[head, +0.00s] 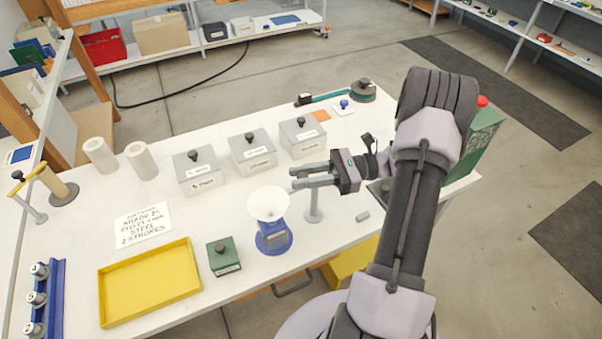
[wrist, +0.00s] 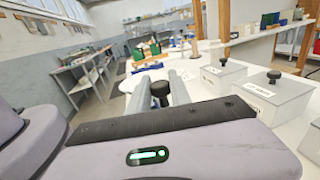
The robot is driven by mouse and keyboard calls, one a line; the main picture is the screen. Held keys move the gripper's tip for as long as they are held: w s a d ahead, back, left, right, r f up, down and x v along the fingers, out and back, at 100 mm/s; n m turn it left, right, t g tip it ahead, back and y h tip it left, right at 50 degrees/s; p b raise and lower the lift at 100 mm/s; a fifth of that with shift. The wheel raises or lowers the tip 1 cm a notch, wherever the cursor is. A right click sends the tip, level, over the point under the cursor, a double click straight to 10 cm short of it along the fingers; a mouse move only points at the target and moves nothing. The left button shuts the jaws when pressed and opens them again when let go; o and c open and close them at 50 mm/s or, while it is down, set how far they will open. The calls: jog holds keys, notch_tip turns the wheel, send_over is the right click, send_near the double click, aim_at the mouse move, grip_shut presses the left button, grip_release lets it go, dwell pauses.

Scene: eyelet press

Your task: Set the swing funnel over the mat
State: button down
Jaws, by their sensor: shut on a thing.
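A white funnel (head: 268,203) shows in the head view, above a blue stand (head: 274,240) with a round foot. A short grey post (head: 313,208) with a wide foot is just right of it, its top hidden by my fingers. My gripper (head: 308,176) is level, pointing left above the post. In the wrist view a black knob (wrist: 160,89) sits between the two grey fingers, and my gripper is shut on it. What the knob belongs to is hidden. No mat can be told for certain; a small orange square (head: 320,115) lies at the back.
Grey lidded boxes (head: 252,153) stand behind the funnel. A green block (head: 223,257) and an empty yellow tray (head: 150,284) are at the front left. A teal arm (head: 330,97) lies at the back. A green press (head: 482,140) stands right of my arm. A small grey piece (head: 362,216) lies near the front edge.

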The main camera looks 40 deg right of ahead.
dwell(0.4)
jog(key=c, duration=1.2)
grip_release()
jog(key=p+v, duration=0.4)
jog(key=v, duration=1.3)
jog(key=shift+s+d, duration=0.1)
jog(key=shift+d, duration=0.1)
